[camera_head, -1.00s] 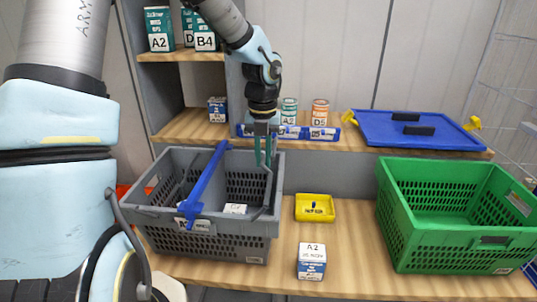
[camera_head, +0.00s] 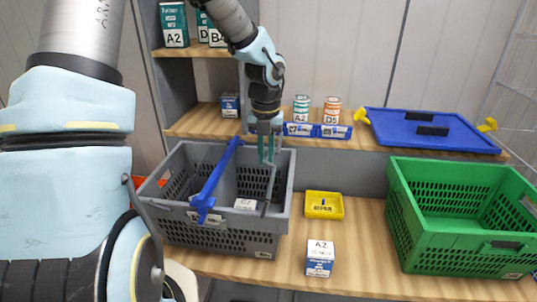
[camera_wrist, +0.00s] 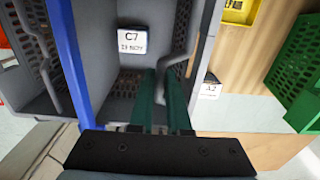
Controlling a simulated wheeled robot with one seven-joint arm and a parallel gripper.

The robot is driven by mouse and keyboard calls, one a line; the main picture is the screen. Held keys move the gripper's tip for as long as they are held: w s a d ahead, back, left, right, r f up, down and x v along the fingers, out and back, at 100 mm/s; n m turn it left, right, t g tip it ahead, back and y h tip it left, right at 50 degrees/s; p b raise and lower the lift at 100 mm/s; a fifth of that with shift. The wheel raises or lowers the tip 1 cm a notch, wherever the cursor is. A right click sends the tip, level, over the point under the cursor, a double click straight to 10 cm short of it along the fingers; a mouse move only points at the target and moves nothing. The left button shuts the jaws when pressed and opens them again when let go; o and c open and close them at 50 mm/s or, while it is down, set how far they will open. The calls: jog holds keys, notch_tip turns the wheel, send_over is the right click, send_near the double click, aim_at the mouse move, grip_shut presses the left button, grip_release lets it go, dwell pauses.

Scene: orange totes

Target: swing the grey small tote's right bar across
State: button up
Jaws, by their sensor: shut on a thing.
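The grey small tote (camera_head: 225,240) stands on the lower wooden shelf, left of centre. Its right bar is a grey bent rod (camera_head: 270,188) near the right wall, also seen in the wrist view (camera_wrist: 190,35). My gripper (camera_head: 266,160) reaches down over the tote's right part with green fingers. In the wrist view, my gripper (camera_wrist: 165,75) is shut on the right bar, whose lower end is between the fingertips. A blue bar (camera_head: 217,180) crosses the tote from back to front, left of my gripper. A white box labelled C7 (camera_wrist: 132,40) lies inside.
A yellow bin (camera_head: 324,205) and a white-and-blue A2 box (camera_head: 320,258) stand right of the tote. A green crate (camera_head: 440,245) is farther right. A blue lid (camera_head: 425,130), cans and blue bins (camera_head: 316,131) sit on the shelf behind.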

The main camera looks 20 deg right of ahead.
jog(key=shift+w+a+f, duration=0.2)
jog(key=shift+a+f, duration=0.15)
jog(key=shift+a, duration=0.3)
jog(key=shift+w+a+f, duration=0.3)
jog(key=shift+a+f, duration=0.25)
jog(key=shift+f, duration=0.1)
jog(key=shift+w+a+f, duration=0.25)
jog(key=shift+a+f, duration=0.25)
jog(key=shift+f, duration=0.3)
jog(key=o, duration=1.1)
jog(key=shift+o, duration=0.2)
jog(key=shift+r, duration=0.1)
